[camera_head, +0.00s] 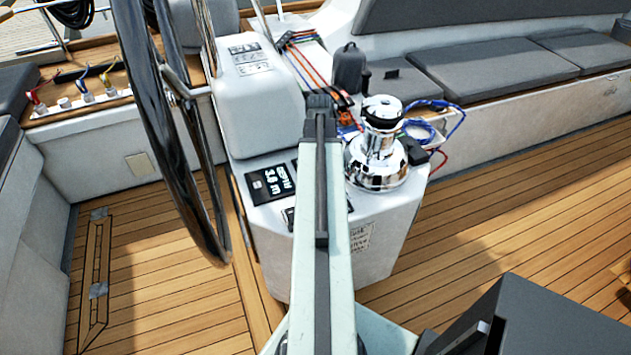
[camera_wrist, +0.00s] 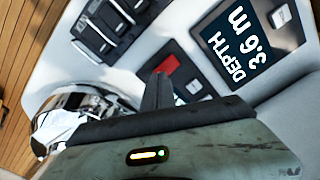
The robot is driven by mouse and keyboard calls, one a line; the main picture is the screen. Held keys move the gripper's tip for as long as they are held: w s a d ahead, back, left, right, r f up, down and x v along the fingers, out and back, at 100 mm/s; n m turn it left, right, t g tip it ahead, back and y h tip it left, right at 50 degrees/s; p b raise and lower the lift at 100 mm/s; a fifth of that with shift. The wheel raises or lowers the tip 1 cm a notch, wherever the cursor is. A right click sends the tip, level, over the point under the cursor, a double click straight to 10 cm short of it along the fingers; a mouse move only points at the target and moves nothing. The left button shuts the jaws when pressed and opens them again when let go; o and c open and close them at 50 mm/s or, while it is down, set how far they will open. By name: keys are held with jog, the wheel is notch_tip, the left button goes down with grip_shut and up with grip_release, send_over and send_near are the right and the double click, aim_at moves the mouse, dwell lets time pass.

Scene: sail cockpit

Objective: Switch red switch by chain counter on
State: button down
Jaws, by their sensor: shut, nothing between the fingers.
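A small red switch (camera_wrist: 171,64) shows in the wrist view on a dark panel, close beside my gripper's fingertips. The fingers partly cover this panel, and I cannot tell whether the switch is on or off. My gripper (camera_wrist: 158,84) is shut and empty, with its dark fingers pointing at the panel. I cannot tell whether they touch it. I cannot read any label that names a chain counter. In the head view my arm covers the red switch and the gripper's tip.
A depth display (camera_wrist: 245,40) reading 3.6 m is to the right of the fingers, and a black switch bank (camera_wrist: 105,30) is to the upper left. A chrome winch (camera_head: 380,145) stands on the white console (camera_head: 375,245). A steering wheel (camera_head: 160,110) stands left.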

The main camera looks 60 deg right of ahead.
jog(key=shift+f+b, duration=0.9)
jog(key=shift+b, duration=0.05)
jog(key=shift+r, duration=0.15)
dwell(0.3)
notch_tip(320, 180, up, 7)
jog(key=p, duration=0.7)
jog(key=shift+s, duration=0.1)
